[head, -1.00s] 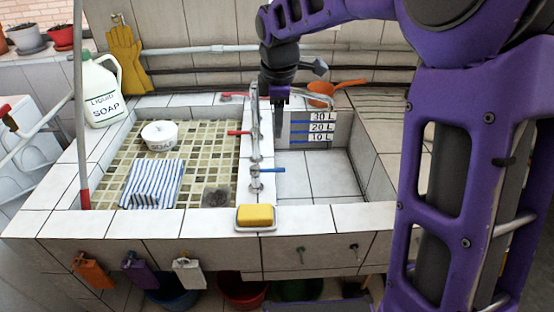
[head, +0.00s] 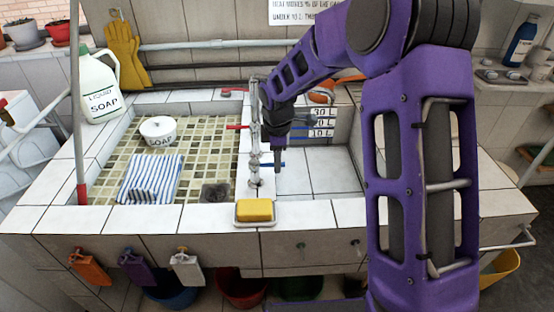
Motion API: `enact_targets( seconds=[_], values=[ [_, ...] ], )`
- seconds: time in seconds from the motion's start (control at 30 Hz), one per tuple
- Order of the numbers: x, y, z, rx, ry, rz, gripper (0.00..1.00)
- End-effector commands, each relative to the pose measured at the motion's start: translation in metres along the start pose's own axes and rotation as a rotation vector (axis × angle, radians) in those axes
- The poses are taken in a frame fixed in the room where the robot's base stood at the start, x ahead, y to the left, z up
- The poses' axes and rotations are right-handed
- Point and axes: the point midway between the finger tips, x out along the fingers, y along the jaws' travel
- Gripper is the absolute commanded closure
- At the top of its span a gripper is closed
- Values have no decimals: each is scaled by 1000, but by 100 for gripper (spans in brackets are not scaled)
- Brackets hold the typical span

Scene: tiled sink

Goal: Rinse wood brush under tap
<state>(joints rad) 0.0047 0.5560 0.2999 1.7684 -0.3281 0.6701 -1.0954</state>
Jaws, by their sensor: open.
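My gripper (head: 278,168) points down just right of the tap, over the near left part of the right basin (head: 318,178). It is open, with its narrow dark fingers seen nearly edge-on. I cannot make out a wood brush; my arm hides part of the back ledge. No water stream is visible.
The left basin (head: 112,165) holds a white soap bowl (head: 158,130), a striped cloth (head: 151,179) and a dark grey patch (head: 215,193). A yellow sponge (head: 255,210) sits on the front rim. A soap jug (head: 101,88) and an orange utensil (head: 322,96) stand behind. The right basin floor looks clear.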

Motion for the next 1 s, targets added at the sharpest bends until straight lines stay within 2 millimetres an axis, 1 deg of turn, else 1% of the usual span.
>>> enact_targets(
  seconds=[0.27, 0.3, 0.37, 0.4, 0.53, 0.57, 1.0],
  values=[
    [2, 0, 0, -1, 0, 1, 53],
    [2, 0, 0, -1, 0, 1, 56],
    [2, 0, 0, -1, 0, 1, 67],
    [2, 0, 0, -1, 0, 1, 74],
    [2, 0, 0, -1, 0, 1, 98],
    [2, 0, 0, -1, 0, 1, 100],
    [2, 0, 0, -1, 0, 1, 100]
  ],
)
